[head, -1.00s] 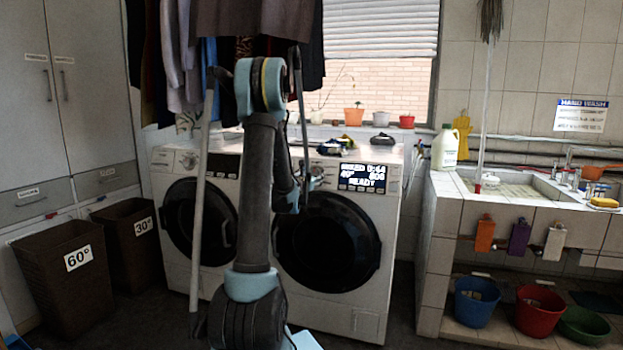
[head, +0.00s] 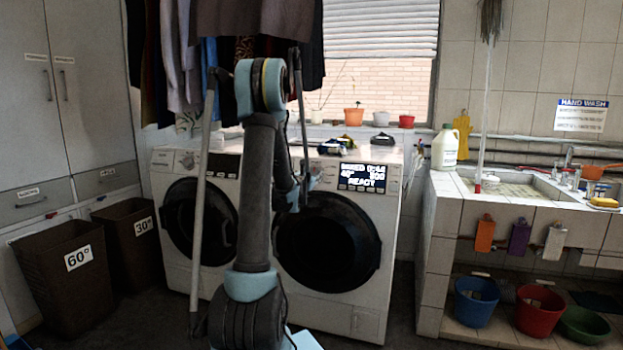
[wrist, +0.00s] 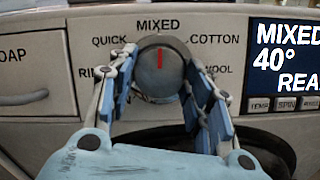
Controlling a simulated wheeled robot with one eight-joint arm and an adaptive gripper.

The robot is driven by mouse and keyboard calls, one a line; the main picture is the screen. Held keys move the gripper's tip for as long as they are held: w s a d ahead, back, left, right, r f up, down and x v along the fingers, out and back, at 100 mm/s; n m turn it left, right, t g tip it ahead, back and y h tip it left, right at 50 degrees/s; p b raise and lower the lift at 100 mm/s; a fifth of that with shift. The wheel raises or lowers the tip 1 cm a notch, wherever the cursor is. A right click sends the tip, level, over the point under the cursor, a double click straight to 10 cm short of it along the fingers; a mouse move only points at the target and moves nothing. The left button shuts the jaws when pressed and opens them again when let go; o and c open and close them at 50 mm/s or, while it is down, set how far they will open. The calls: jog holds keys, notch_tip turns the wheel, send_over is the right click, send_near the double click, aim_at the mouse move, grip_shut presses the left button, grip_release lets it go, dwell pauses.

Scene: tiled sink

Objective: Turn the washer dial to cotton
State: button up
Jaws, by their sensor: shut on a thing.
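The washer dial (wrist: 160,66) is a round grey knob with a red mark. The mark points straight up to MIXED, and COTTON is printed to the upper right of the dial. My gripper (wrist: 160,75) has its blue fingers shut on the dial, one on each side. The washer display (wrist: 290,55) reads MIXED, 40° and READY, cut off at the frame edge. In the head view the right washer (head: 370,225) carries the same lit display (head: 362,177). My arm hides most of the dial area there.
A second washer (head: 165,200) stands to the left. Brown hampers marked 60° (head: 60,275) and 30° (head: 125,245) stand further left. A tiled sink (head: 440,205) is at right. A soap drawer (wrist: 30,65) lies left of the dial.

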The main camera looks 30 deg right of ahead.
jog(key=m+g, duration=0.1)
jog(key=m, duration=0.1)
jog(key=m+g+h, duration=0.1)
jog(key=m, duration=0.2)
jog(key=shift+w+a, duration=0.15)
jog(key=shift+w, duration=0.05)
jog(key=shift+m+g, duration=0.8)
jog(key=shift+m, duration=1.7)
jog(key=o, duration=1.1)
jog(key=shift+c, duration=0.2)
jog(key=v, duration=1.2)
